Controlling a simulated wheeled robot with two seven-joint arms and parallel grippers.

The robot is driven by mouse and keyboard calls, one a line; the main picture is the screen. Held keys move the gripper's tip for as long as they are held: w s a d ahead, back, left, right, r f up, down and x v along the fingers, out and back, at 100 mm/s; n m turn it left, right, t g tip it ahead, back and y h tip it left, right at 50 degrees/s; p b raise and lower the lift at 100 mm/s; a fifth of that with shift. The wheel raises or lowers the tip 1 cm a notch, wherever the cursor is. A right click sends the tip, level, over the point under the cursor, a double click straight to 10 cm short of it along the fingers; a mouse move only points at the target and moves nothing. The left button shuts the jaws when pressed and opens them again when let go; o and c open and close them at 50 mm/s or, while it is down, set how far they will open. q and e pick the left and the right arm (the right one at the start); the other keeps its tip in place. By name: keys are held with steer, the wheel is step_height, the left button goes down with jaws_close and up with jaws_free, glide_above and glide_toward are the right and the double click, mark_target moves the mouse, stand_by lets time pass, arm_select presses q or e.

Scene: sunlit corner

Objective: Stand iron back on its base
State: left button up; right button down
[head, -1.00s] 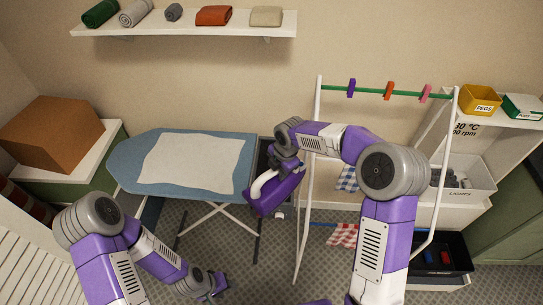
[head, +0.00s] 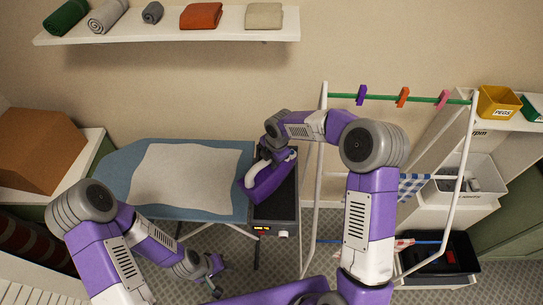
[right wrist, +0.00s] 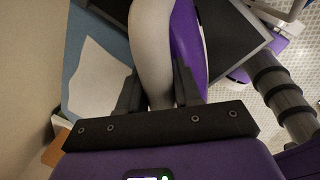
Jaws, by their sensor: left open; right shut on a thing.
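The iron (head: 266,188) has a purple body and a pale handle. My right gripper (head: 272,158) is shut on the handle, which also shows between the fingers in the right wrist view (right wrist: 152,50). The iron is tilted, over the dark base (head: 276,212) at the right end of the ironing board. Whether it touches the base cannot be told. The base has a small lit panel at its front; the iron hides part of its top. My left gripper (head: 216,276) is open and empty, low in front of the board.
The blue ironing board (head: 120,180) carries a white cloth (head: 190,175). A white drying rack (head: 316,170) with coloured pegs stands close right of the base. A wall shelf (head: 170,25) holds rolled and folded cloths. A brown box (head: 40,150) stands at left.

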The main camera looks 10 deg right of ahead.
mark_target(276, 172)
steer(key=shift+w+f, duration=0.1)
steer(key=shift+f, duration=2.15)
steer(key=shift+w+f, duration=0.15)
steer(key=shift+f, duration=0.15)
steer(key=c, duration=0.8)
jaws_free()
steer(key=shift+s+f, duration=0.2)
steer(key=shift+r, duration=0.2)
steer(key=r, duration=0.4)
steer(key=s+r, duration=0.1)
steer(key=r, duration=0.2)
steer(key=s+d+r, duration=0.1)
steer(key=r, duration=0.3)
steer(key=shift+r, duration=0.3)
